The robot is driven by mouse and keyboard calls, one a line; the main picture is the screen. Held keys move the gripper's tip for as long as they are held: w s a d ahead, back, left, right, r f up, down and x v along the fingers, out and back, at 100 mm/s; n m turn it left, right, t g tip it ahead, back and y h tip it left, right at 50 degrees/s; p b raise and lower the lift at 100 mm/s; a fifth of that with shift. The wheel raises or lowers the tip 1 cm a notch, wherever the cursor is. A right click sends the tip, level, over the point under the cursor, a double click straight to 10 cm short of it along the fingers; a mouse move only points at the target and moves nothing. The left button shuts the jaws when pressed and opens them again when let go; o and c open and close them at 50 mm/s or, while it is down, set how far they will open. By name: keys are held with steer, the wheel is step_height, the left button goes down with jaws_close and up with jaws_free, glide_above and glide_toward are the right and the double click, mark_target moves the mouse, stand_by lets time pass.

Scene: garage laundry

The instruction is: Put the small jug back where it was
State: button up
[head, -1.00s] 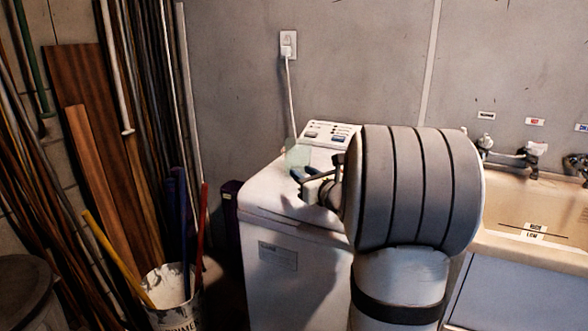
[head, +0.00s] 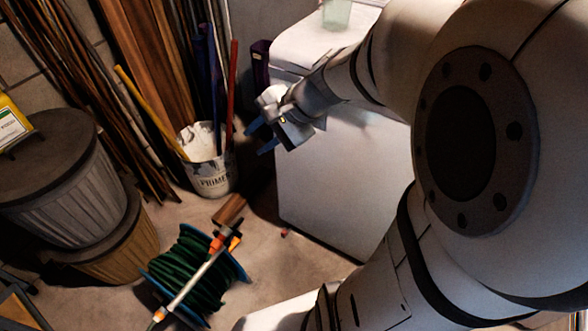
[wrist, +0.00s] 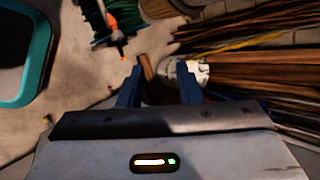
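A small translucent pale-green vessel, which looks like the small jug (head: 337,14), stands on top of the white washing machine (head: 345,170) at the top edge of the head view. Its upper part is cut off, and I cannot see a handle. My gripper (head: 259,140) is in front of the machine's left side, lower than its top and apart from the jug. In the wrist view my gripper (wrist: 158,86) has its two blue fingers spread, with nothing between them but the view of the floor. The jug does not show in the wrist view.
A primer bucket (head: 210,173) holding poles stands left of the machine, with planks (head: 150,60) behind. A green hose reel (head: 195,270) lies on the floor. Lidded bins (head: 70,190) stand at left. A teal-rimmed container (wrist: 42,60) shows in the wrist view.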

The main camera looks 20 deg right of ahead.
steer(key=s+d+f+n+g+h, duration=0.2)
steer(key=s+d+f+n+h, duration=0.2)
steer(key=s+n, duration=0.6)
steer(key=n+h, duration=0.1)
steer(key=h, duration=0.1)
steer(key=shift+s+n+g+h, duration=0.4)
